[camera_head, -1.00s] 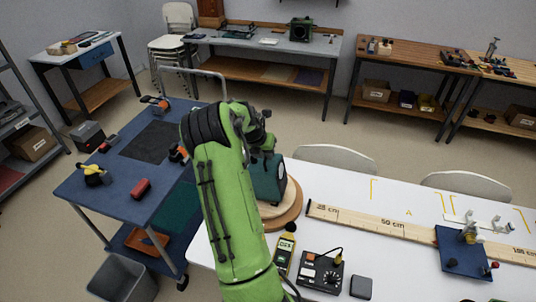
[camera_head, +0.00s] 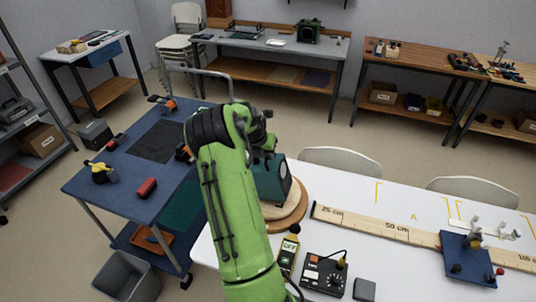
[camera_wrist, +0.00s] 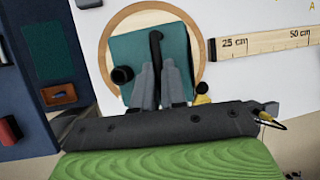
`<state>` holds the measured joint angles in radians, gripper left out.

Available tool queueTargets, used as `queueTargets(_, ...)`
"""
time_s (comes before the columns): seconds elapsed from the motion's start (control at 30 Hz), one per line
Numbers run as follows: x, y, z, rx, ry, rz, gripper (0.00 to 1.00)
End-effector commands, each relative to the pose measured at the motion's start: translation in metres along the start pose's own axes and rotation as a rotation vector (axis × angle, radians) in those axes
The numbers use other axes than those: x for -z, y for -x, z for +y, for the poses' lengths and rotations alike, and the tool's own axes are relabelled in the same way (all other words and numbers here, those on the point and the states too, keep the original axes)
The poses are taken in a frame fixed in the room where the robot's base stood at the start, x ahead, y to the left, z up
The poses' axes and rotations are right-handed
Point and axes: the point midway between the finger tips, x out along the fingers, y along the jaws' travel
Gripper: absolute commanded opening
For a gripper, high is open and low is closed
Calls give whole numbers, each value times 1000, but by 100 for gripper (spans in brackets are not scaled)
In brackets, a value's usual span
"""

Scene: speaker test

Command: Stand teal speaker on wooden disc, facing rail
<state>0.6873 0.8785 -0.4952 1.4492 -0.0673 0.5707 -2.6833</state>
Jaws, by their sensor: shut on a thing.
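The teal speaker (camera_head: 268,181) stands upright over the wooden disc (camera_head: 297,211) at the left end of the white table. Its dark front face is turned right, toward the wooden rail (camera_head: 385,226) marked in centimetres. In the wrist view I look down on the speaker's teal top (camera_wrist: 177,43), with the disc's pale rim (camera_wrist: 112,30) around it. My gripper (camera_wrist: 161,70) is shut on the black handle (camera_wrist: 156,45) on top of the speaker. In the head view my arm hides the gripper and part of the speaker. I cannot tell whether its base touches the disc.
A yellow-black meter (camera_head: 288,254) and a black control box (camera_head: 324,273) lie close in front of the disc. A blue plate with fittings (camera_head: 466,259) sits across the rail at right. A blue cart (camera_head: 118,200) stands left of the table. Chairs stand behind the table.

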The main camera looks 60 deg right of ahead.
Motion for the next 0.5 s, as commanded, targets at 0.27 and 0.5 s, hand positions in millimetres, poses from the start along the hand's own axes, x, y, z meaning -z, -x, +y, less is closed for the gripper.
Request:
queueTargets(0.27, 7, -6, 3, -2, 9, 15, 0)
queueTargets(0.5, 7, -6, 3, -2, 8, 15, 33)
